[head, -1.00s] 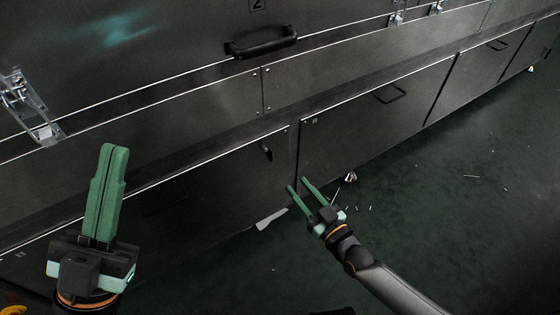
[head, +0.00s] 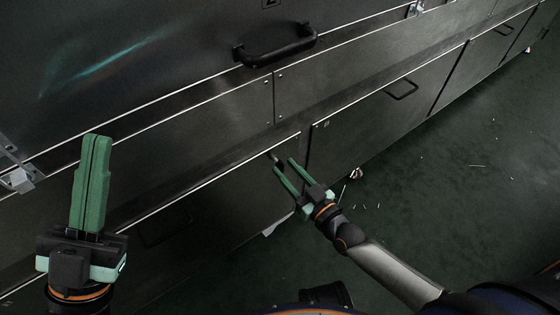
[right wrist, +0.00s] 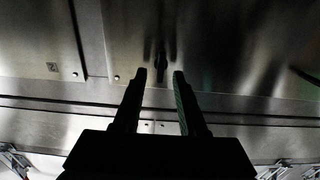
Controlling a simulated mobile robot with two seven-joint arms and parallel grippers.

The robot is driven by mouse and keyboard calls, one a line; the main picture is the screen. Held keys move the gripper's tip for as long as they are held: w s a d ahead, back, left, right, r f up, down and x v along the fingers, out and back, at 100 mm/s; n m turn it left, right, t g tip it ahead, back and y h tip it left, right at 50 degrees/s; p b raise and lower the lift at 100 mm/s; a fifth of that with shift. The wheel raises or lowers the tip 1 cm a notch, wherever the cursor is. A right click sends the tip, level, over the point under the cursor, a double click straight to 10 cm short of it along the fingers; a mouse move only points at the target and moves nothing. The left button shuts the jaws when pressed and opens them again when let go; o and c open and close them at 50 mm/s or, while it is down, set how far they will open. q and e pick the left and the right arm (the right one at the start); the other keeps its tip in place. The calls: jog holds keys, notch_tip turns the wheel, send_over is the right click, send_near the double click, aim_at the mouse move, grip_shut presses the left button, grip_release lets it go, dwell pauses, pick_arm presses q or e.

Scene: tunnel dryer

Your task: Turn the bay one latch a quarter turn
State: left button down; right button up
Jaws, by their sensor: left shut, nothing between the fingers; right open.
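A small dark latch (head: 276,157) sits near the upper right corner of the lower left door (head: 215,195). In the right wrist view the latch (right wrist: 161,63) points lengthwise up and down the picture, just beyond and between the fingertips. My right gripper (head: 283,165) is open and empty, its fingertips close to the latch; I cannot tell whether they touch it. It also shows in the right wrist view (right wrist: 159,73). My left gripper (head: 97,138) is shut and empty, held upright at the left, away from the latch.
A black bar handle (head: 275,47) is on the upper panel. A neighbouring lower door (head: 380,115) with a wire handle is to the right. A metal clasp (head: 18,178) is at the left edge. The green floor (head: 460,180) is open, with small scraps.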

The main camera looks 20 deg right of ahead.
jog(key=shift+w+a, duration=0.1)
jog(key=shift+w, duration=0.15)
grip_shut()
dwell(0.6)
